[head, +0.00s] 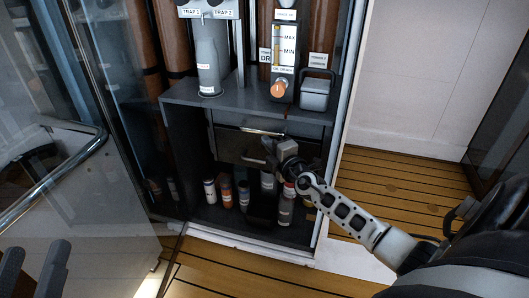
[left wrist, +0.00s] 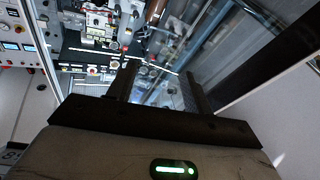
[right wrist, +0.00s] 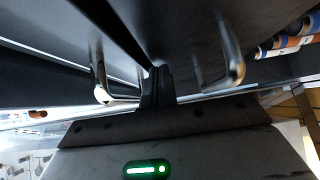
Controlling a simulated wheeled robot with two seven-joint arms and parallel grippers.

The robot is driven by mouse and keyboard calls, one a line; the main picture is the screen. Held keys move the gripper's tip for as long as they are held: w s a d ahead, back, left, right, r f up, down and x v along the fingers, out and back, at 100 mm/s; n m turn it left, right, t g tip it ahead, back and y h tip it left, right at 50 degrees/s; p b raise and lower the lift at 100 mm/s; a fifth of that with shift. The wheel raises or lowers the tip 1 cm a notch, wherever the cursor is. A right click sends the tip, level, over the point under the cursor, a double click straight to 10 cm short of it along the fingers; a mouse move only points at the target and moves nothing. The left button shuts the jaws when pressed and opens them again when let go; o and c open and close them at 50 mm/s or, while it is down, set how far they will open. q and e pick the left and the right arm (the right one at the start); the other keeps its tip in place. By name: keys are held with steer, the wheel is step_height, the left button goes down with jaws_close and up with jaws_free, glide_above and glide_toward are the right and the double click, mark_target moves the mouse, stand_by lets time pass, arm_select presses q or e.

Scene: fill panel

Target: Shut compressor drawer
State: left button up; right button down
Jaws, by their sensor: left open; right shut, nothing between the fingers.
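The compressor drawer (head: 232,150) is a dark panel under the grey shelf of the cabinet, with its lit top edge showing in the head view. How far it stands out is hard to tell. My right gripper (head: 270,149) is at the right part of the drawer front. In the right wrist view its shut, empty fingers (right wrist: 158,88) point at the dark front, between two shiny ends of the handle (right wrist: 101,84). Whether they touch is unclear. My left gripper (head: 32,270) is open and empty at the lower left, far from the drawer; its fingers also show in the left wrist view (left wrist: 160,92).
Several bottles (head: 227,194) stand on the cabinet floor below the drawer. The shelf (head: 245,104) above holds a grey cylinder and a level gauge (head: 284,60). A glass door (head: 90,160) with a metal rail stands at left. Wooden floor (head: 400,195) is clear at right.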

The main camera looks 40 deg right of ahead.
arm_select(q)
steer(key=shift+s+d+f+n+g+y+p, duration=0.15)
steer(key=shift+s+f+n+g+p, duration=0.15)
steer(key=shift+f+n+g, duration=0.15)
steer(key=shift+s+d+f+n+g+y+p, duration=0.1)
steer(key=shift+s+d+f+n+g+p, duration=0.2)
steer(key=shift+f, duration=0.3)
steer(key=shift+s+d+f+n+g+y+p, duration=0.1)
steer(key=shift+s+f+n+g+p, duration=0.2)
steer(key=shift+f+g, duration=0.2)
arm_select(e)
steer(key=s+a, duration=0.4)
steer(key=s, duration=0.8)
steer(key=shift+s+a, duration=0.15)
steer(key=shift+a, duration=0.25)
